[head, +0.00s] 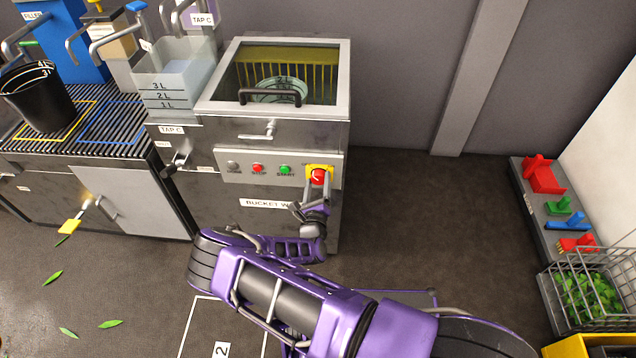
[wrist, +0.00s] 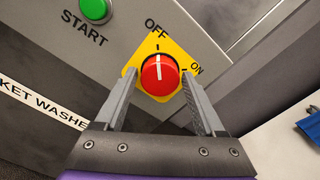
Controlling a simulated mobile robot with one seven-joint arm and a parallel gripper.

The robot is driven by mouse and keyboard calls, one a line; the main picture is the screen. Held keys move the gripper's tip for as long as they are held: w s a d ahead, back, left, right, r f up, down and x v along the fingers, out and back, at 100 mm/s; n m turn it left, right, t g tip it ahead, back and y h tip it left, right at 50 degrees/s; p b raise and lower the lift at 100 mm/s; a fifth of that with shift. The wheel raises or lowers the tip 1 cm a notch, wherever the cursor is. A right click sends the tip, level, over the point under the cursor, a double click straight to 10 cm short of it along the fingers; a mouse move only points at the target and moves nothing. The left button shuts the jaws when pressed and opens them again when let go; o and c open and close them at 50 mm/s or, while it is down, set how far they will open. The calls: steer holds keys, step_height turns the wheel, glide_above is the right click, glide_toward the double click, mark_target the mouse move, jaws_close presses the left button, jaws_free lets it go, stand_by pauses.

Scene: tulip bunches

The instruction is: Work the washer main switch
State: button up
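The washer main switch (head: 318,176) is a red rotary knob on a yellow plate at the right end of the washer's control panel (head: 245,168). In the wrist view the knob (wrist: 159,75) has a white pointer line directed at the OFF mark; ON is marked to its right. My gripper (head: 317,190) is at the panel in front of the switch. In the wrist view the gripper (wrist: 160,98) is open, with one finger on each side of the knob. A gap shows between knob and fingers, and I cannot tell any contact.
The bucket washer (head: 188,130) has a glass lid (head: 290,70) with a dark handle. A green START button (wrist: 95,10) and a red STOP button (head: 257,168) are left of the switch. A rack with coloured tools (head: 560,208) stands right; floor between is clear.

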steer(key=shift+o, duration=0.9)
steer(key=shift+s, duration=0.15)
steer(key=s+p, duration=0.2)
steer(key=s, duration=1.5)
steer(key=shift+a, duration=0.3)
steer(key=shift+r, duration=0.1)
